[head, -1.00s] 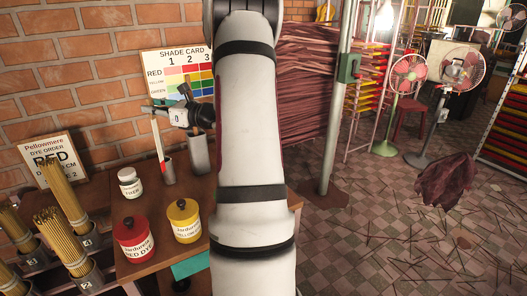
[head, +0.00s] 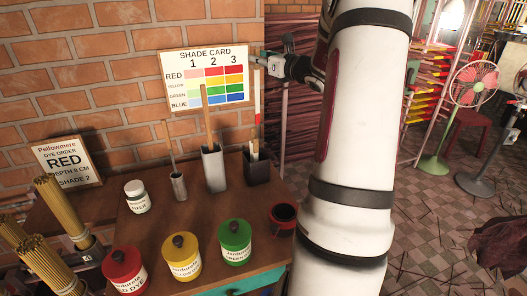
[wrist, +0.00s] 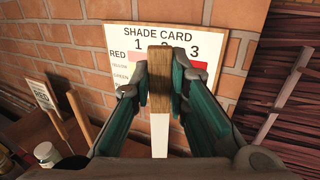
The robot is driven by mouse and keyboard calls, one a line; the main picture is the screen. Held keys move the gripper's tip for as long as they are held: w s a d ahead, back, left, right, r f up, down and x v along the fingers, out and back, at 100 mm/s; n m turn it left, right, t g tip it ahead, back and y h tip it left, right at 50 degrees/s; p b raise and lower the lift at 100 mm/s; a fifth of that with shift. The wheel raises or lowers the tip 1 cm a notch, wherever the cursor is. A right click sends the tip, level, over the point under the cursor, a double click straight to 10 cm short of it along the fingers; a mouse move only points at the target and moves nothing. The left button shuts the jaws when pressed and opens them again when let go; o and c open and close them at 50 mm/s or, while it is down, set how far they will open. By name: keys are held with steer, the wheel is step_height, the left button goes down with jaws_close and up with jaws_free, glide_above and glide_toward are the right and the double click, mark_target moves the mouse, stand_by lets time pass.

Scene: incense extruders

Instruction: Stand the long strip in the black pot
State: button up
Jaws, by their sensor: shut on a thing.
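My gripper (head: 262,64) is shut on the long strip (head: 257,100), near the strip's top end. The strip hangs about upright, pale with a red lower part in the head view. In the wrist view my gripper (wrist: 160,82) grips its brown wooden top, and the white part (wrist: 159,135) runs down below. The black pot (head: 257,171) stands on the table in the head view, with a few short sticks in it. The strip's lower end appears above the pot and apart from it; exact alignment in depth is unclear.
A tall grey holder (head: 213,170) and a small metal cup (head: 178,187) hold upright sticks left of the black pot. A dark red-rimmed cup (head: 283,220) and green jar (head: 235,243) stand in front. The shade card (head: 206,80) is behind.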

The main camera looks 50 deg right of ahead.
step_height(320, 180, down, 26)
stand_by(0.5)
steer(key=shift+f, duration=0.1)
steer(key=o, duration=0.8)
steer(key=shift+c, duration=0.2)
